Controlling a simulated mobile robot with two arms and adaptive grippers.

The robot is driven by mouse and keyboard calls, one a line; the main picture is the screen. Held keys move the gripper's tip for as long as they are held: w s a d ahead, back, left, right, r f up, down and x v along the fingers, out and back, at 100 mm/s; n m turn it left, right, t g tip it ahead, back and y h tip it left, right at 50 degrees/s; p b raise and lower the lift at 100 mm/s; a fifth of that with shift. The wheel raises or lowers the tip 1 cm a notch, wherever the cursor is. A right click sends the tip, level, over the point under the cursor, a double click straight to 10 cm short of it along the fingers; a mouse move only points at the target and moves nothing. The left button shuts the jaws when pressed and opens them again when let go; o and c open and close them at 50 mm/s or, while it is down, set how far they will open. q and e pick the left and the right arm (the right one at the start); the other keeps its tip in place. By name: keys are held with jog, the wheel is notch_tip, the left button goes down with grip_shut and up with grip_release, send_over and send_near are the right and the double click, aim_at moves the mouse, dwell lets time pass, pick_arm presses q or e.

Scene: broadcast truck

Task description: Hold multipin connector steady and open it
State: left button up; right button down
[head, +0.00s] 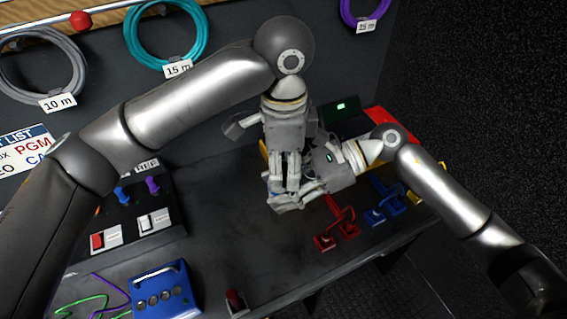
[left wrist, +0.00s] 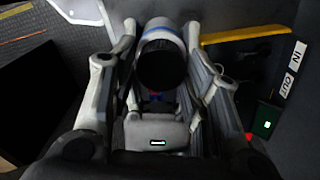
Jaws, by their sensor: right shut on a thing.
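The multipin connector (left wrist: 160,66) shows in the left wrist view as a short white cylinder with a blue ring and a dark round end. In the head view it is mostly hidden behind the grippers. My left gripper (head: 284,188) points down, its two fingers on either side of the connector; I cannot tell whether they touch it. My right gripper (head: 293,198) comes in from the right, just below, and is shut on the connector. Its body with a green light also shows in the left wrist view, but its fingertips are largely hidden.
A red cable clamp (head: 338,228) and a blue one (head: 383,205) stand right of the grippers. A switch panel (head: 135,215) and a blue box (head: 163,292) stand left. Coiled cables, including a teal one (head: 128,38), hang on the wall.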

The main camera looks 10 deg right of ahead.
pick_arm(q)
jog(key=shift+o, duration=1.2)
